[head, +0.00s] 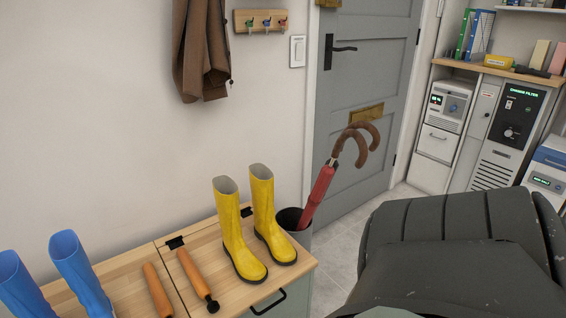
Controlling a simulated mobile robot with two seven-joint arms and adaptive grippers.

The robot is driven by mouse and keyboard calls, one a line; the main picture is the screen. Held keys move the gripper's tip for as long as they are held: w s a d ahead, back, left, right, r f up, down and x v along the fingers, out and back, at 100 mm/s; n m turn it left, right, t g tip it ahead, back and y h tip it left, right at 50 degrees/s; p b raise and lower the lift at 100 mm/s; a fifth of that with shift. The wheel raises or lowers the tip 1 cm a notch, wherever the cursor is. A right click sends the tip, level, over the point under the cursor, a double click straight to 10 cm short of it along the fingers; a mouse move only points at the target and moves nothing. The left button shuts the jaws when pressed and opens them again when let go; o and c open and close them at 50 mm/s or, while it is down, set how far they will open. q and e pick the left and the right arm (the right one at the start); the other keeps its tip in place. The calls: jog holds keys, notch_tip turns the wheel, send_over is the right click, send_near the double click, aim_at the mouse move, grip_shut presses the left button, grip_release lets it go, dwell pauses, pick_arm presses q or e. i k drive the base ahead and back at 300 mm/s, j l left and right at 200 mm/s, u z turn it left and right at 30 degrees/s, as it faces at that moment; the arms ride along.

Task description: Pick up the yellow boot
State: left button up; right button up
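Two yellow boots stand upright side by side on the right part of the wooden cabinet top (296,279). The left yellow boot (232,229) is a little nearer, with its dark sole and toe toward me. The right yellow boot (265,212) stands close beside it, near the cabinet's right end. Both boots are empty-looking and open at the top. Neither of my grippers shows in the head view, and nothing is touching the boots.
Blue boots (82,271) stand at the left, with orange rods (191,270) between the pairs. A dark bin (292,219) with a red umbrella (320,191) stands right behind the yellow boots. A coat (201,50) hangs above. A bulky dark grey shape (455,240) fills the lower right.

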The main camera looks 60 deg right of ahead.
aim_at(273, 215)
jog(key=l, duration=1.15)
jog(key=k+l, duration=0.1)
jog(key=l, duration=1)
jog(key=l+u, duration=0.1)
jog(key=l, duration=0.5)
jog(key=k+l, duration=0.15)
jog(key=l, duration=0.4)
jog(key=k+l+u, duration=0.1)
jog(key=l, duration=0.2)
jog(key=k+l+u, duration=0.25)
jog(key=l, duration=0.35)
jog(key=i+j+z, duration=0.3)
jog(key=j+z, duration=0.15)
